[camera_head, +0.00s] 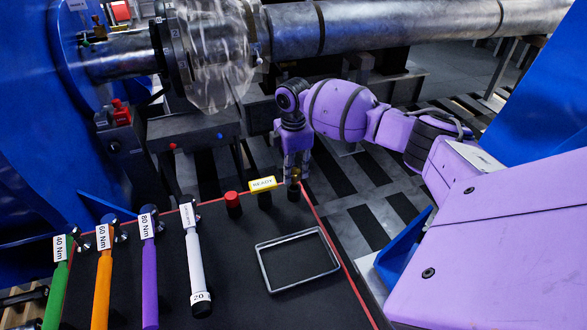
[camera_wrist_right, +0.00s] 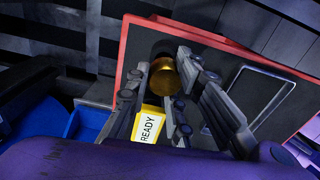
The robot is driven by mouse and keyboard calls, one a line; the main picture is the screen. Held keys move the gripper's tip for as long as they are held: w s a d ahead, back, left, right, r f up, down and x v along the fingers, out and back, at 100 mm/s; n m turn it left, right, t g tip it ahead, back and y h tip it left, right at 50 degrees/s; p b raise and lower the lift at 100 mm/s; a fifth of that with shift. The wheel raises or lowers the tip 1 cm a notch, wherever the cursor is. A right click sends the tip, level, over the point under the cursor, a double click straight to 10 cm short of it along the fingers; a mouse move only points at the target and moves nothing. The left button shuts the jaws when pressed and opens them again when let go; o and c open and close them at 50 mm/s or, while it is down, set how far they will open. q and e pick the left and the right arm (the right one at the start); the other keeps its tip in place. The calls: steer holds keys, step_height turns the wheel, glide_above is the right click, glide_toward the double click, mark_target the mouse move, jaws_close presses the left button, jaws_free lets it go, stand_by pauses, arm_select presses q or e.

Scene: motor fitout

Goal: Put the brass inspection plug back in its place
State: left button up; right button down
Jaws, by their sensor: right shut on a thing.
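The brass inspection plug (camera_head: 294,188) is at the far right corner of the black bench top, just right of the yellow READY block (camera_head: 263,184). In the wrist view the plug (camera_wrist_right: 168,79) shows as a round brass piece with a dark part behind it, between my fingers. My right gripper (camera_head: 296,172) points down over that corner and is shut on the plug; it also shows in the wrist view (camera_wrist_right: 172,92). I cannot tell whether the plug touches the bench top. My left gripper is out of view.
A red cap (camera_head: 233,203) stands left of the READY block. Several torque wrenches, one a purple wrench (camera_head: 149,270), lie at the left. An empty grey frame (camera_head: 297,260) lies on the bench top. A clear-covered coupling (camera_head: 215,55) and steel shaft (camera_head: 390,22) are behind.

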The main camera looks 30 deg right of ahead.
mark_target(293, 170)
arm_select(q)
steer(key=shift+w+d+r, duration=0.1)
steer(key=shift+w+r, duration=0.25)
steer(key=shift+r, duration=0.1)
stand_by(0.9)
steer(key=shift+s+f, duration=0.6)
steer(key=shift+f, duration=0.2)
arm_select(e)
steer(key=shift+f, duration=1.75)
steer(key=c, duration=1.5)
jaws_free()
steer(key=shift+o, duration=0.2)
steer(key=shift+r, duration=0.15)
step_height(293, 170, up, 12)
steer(key=shift+f, duration=0.1)
